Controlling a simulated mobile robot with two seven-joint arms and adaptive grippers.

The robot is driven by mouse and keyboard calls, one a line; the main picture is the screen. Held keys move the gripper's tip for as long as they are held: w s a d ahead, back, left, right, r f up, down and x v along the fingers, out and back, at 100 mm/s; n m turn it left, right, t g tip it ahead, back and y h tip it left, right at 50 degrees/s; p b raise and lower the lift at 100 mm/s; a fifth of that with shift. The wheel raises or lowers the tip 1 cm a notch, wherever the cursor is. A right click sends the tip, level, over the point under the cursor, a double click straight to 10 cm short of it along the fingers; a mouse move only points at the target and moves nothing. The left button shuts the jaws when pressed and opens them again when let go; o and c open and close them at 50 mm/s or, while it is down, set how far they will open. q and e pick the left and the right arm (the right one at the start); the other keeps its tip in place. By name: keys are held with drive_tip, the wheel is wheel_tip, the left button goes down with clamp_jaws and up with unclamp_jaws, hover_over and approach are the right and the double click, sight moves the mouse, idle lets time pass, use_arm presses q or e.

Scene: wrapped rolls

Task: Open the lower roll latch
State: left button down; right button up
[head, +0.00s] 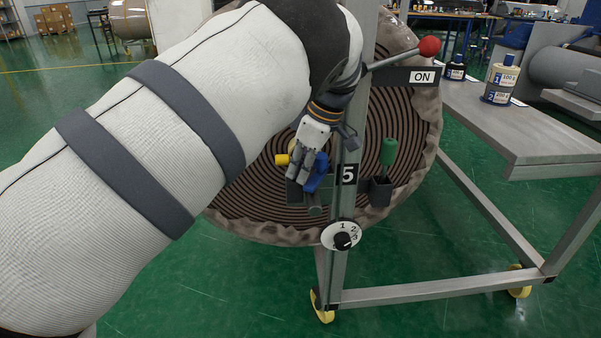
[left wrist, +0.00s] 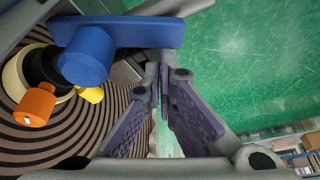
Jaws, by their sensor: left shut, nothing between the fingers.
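The large wrapped roll (head: 405,140) stands on edge behind a grey metal post (head: 340,210). A blue latch part (head: 319,172) sits near the roll's centre, left of the post, partly hidden by my left gripper (head: 300,178). In the left wrist view the blue part (left wrist: 90,55) is a bar with a round knob, at upper left.
A red-ball lever (head: 428,46) with an ON plate (head: 422,77) is above right. A green-handled tool (head: 388,152) stands in a holder right of the post. A numbered dial (head: 341,236) is below. A grey table (head: 545,140) with bottles is at right. Green floor (head: 470,240) is open.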

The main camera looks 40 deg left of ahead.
use_arm(q)
drive_tip(key=shift+d+n, duration=0.8)
drive_tip(key=shift+d, duration=0.2)
use_arm(e)
drive_tip(key=shift+s+d+f, duration=0.25)
drive_tip(key=shift+d, duration=0.3)
use_arm(q)
drive_tip(key=shift+d, duration=0.1)
